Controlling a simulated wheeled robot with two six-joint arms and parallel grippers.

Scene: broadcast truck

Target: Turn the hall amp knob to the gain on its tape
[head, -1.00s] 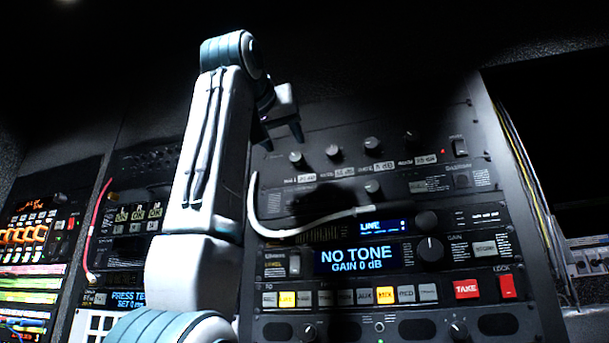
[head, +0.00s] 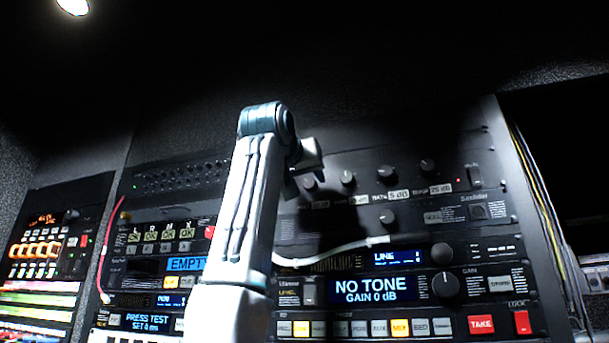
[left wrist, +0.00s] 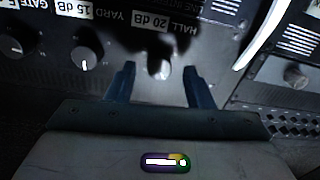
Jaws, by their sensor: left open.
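The hall amp knob (left wrist: 161,69) shows in the left wrist view between the fingertips, partly in shadow, its pointer setting not readable. Its white tape (left wrist: 165,22), upside down there, reads HALL 20 dB. In the head view the hall knob (head: 310,182) is leftmost in the upper knob row, beside my gripper. My left gripper (left wrist: 158,70) is open, one finger on each side of the knob; I cannot tell whether they touch it. In the head view the left gripper (head: 301,179) is dark and partly hidden by its wrist. My right gripper is out of view.
The yard knob (left wrist: 84,60) and gate knob (left wrist: 18,45) are close beside it. A white cable (head: 335,248) sags across the panel below. A display (head: 370,289) reads NO TONE, GAIN 0 dB. A red TAKE button (head: 481,324) is at lower right.

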